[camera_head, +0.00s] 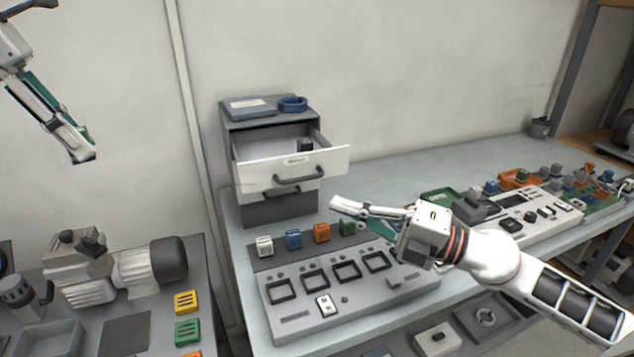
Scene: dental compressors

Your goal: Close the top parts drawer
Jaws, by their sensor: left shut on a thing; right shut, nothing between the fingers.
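The grey parts cabinet (279,211) stands at the back left of the bench. Its top drawer (262,176) is pulled out, with a white front and a dark handle (300,179). A small dark block (305,145) lies in it. A lower drawer (265,197) with its own handle shows under it. My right gripper (336,207) is shut and empty, to the right of and below the drawer front, apart from it. My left gripper (82,156) is raised at the upper left, far from the cabinet. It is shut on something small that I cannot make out.
A grey box and a blue ring (292,103) lie on the cabinet. A grey panel (345,290) with several coloured blocks behind it fills the front of the bench. A compressor (120,270) stands on the left bench. The bench (400,170) is clear right of the cabinet.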

